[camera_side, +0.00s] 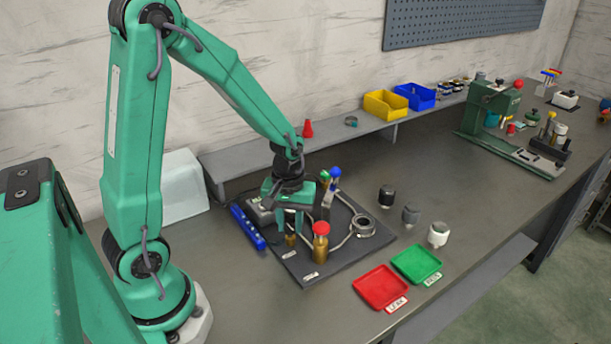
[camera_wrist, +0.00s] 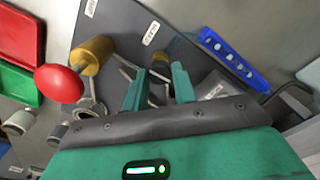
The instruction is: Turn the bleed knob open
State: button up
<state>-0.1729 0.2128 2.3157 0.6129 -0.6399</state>
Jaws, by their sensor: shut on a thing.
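My gripper (camera_side: 290,222) points down over the dark plate (camera_side: 340,262) on the bench. Its green fingers are closed around the small brass bleed knob (camera_side: 291,240), which stands near the plate's left edge. In the wrist view my gripper (camera_wrist: 160,76) has a finger on each side of the bleed knob (camera_wrist: 159,63), with the fingers partly covering it. How far the knob is turned cannot be told. A brass cylinder (camera_side: 320,251) with a red cap (camera_side: 320,228) stands just to the right; in the wrist view the red cap (camera_wrist: 59,84) is left of the fingers.
A blue strip (camera_side: 247,228) lies left of the plate. A blue-topped lever (camera_side: 335,173) and metal ring (camera_side: 363,226) are close behind and right. A red tray (camera_side: 380,287) and green tray (camera_side: 416,264) lie at front right. Several capped cylinders stand beyond the plate.

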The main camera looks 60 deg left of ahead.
aim_at(290, 227)
jog(key=shift+n, duration=0.3)
jog(key=n, duration=0.3)
jog(key=shift+n, duration=0.4)
jog(key=n, duration=0.4)
jog(key=shift+n, duration=0.3)
jog(key=n, duration=0.8)
jog(key=shift+n, duration=0.3)
jog(key=o, duration=1)
jog(key=shift+r, duration=0.1)
jog(key=shift+r, duration=3.85)
